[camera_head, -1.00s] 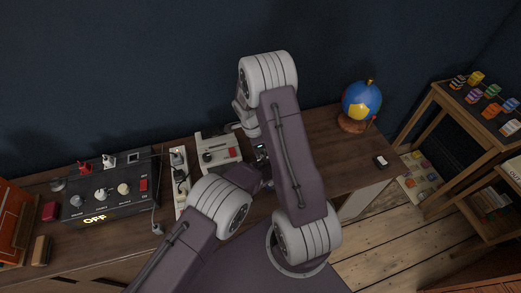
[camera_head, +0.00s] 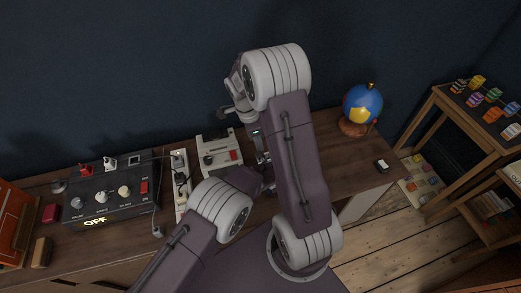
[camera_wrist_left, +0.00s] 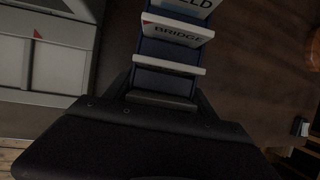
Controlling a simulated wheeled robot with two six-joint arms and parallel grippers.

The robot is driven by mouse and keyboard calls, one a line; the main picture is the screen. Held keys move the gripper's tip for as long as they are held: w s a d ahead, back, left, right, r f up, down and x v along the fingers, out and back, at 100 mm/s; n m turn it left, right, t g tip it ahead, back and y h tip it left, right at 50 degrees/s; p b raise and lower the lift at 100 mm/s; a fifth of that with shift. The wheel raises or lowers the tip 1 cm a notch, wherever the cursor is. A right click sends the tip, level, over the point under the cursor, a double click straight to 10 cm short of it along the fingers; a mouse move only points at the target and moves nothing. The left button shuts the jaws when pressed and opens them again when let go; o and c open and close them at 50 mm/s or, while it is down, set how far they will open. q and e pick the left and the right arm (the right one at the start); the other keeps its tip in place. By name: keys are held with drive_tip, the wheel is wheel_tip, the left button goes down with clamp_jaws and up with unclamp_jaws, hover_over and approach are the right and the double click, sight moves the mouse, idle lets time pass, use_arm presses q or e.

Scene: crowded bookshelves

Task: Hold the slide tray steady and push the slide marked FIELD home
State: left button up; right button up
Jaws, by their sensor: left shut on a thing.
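The slide tray (camera_wrist_left: 167,83) is dark blue and holds white-edged slides in a row in the left wrist view. One slide is marked BRIDGE (camera_wrist_left: 178,28). Beyond it, a slide whose visible letters end in LD (camera_wrist_left: 188,4) is cut by the top edge, so its seating cannot be judged. My left gripper (camera_wrist_left: 163,98) is shut on the near end of the tray. In the head view, part of the tray (camera_head: 258,141) shows between my arms. My right gripper (camera_head: 234,108) is above and left of the tray, apart from it; its jaw opening is unclear.
A pale device with a red button (camera_head: 220,155) stands just left of the tray. A power strip (camera_head: 180,185) and a dark control box (camera_head: 110,190) are farther left. A globe (camera_head: 362,105) stands at the right. The desk (camera_head: 330,160) between tray and globe is mostly clear.

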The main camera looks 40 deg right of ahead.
drive_tip(key=r, duration=0.2)
drive_tip(key=shift+a+r, duration=0.25)
drive_tip(key=shift+r, duration=0.15)
idle(0.6)
use_arm(q)
drive_tip(key=o, duration=1.6)
use_arm(e)
drive_tip(key=shift+w, duration=0.1)
